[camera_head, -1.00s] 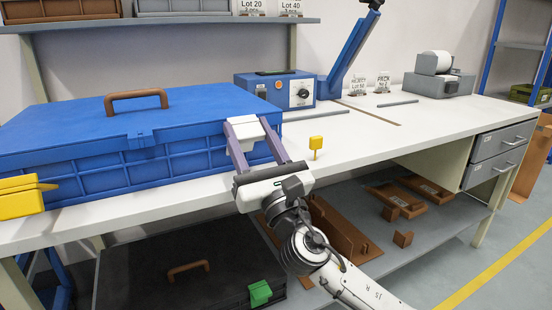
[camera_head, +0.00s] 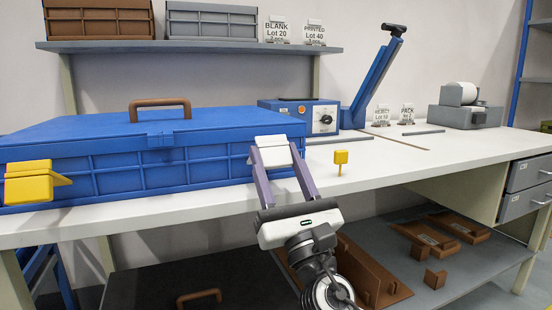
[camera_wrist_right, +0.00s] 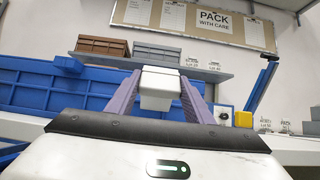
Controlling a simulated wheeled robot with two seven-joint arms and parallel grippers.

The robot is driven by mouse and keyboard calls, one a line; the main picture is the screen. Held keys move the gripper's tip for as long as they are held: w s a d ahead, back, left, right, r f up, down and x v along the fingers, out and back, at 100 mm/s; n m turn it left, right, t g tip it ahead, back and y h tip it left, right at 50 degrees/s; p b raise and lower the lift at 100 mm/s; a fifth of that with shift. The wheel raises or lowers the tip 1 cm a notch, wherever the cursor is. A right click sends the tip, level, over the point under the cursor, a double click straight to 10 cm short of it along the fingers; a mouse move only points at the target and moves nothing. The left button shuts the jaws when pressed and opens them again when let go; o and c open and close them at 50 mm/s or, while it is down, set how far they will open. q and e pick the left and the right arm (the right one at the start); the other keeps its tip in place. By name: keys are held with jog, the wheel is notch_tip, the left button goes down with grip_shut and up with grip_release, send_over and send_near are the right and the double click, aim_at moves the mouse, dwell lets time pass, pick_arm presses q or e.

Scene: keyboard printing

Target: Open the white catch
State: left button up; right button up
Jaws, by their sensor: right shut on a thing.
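The white catch (camera_head: 271,148) sits on the front face of the blue case (camera_head: 110,130), near its right end. My right gripper (camera_head: 274,153) is shut on the white catch, with one finger on each side of it. The right wrist view also shows the white catch (camera_wrist_right: 159,88) between the two purple fingers. The case lid, with a brown handle (camera_head: 160,109), looks closed. My left gripper is not in view.
A yellow block (camera_head: 30,182) is at the case's left front. A blue press (camera_head: 378,75) and a grey printer (camera_head: 462,110) stand farther back. The white table (camera_head: 420,155) has free room at right.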

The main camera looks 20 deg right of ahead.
jog(key=shift+w+a+f, duration=0.1)
jog(key=shift+w+f, duration=0.05)
jog(key=shift+f, duration=0.55)
jog(key=o, duration=1.5)
jog(key=shift+w, duration=0.1)
jog(key=shift+r, duration=0.15)
jog(key=b+v, duration=0.1)
jog(key=v, duration=0.9)
jog(key=shift+s, duration=0.35)
